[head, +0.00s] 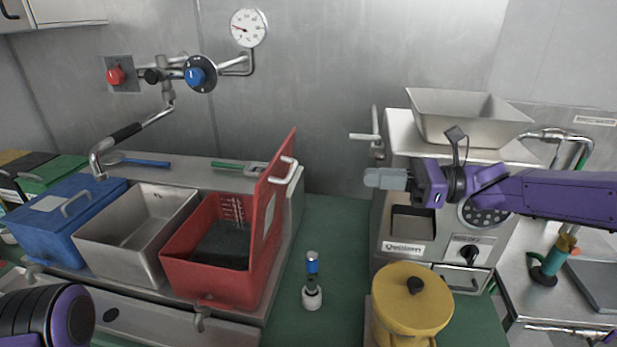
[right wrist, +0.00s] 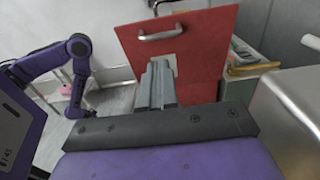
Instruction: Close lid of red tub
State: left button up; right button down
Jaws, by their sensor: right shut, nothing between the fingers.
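The red tub (head: 205,280) sits at the right end of a row of tubs, with dark material inside. Its red lid (head: 270,215) stands upright on the tub's right side, open, with a metal handle on its right face. The lid (right wrist: 200,60) and its handle (right wrist: 160,34) also show in the right wrist view, beyond the fingers. My right gripper (head: 372,178) is shut and empty, to the right of the lid and apart from it, in front of the grinder. It also shows in the right wrist view (right wrist: 160,68). Of my left arm only a purple link shows; its gripper is out of view.
A steel tub (head: 105,262) and a closed blue tub (head: 45,235) stand left of the red tub. The grinder (head: 405,243) with its steel hopper stands at right. A yellow canister (head: 400,320) and a small bottle (head: 312,297) stand in front. Green counter between is mostly clear.

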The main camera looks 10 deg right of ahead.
jog(key=a+p, duration=0.1)
jog(key=a, duration=0.1)
jog(key=p, duration=0.3)
send_near(294, 171)
jog(key=x, duration=0.2)
jog(key=p+x, duration=0.1)
jog(key=x, duration=0.2)
jog(key=shift+w+a, duration=0.15)
jog(key=shift+a, duration=0.5)
pick_arm(q)
notch_tip(294, 171, up, 4)
jog(key=shift+f, duration=0.1)
pick_arm(e)
jog(key=shift+w+f, duration=0.2)
jog(key=shift+w, duration=0.05)
pick_arm(q)
jog(key=shift+s, duration=0.1)
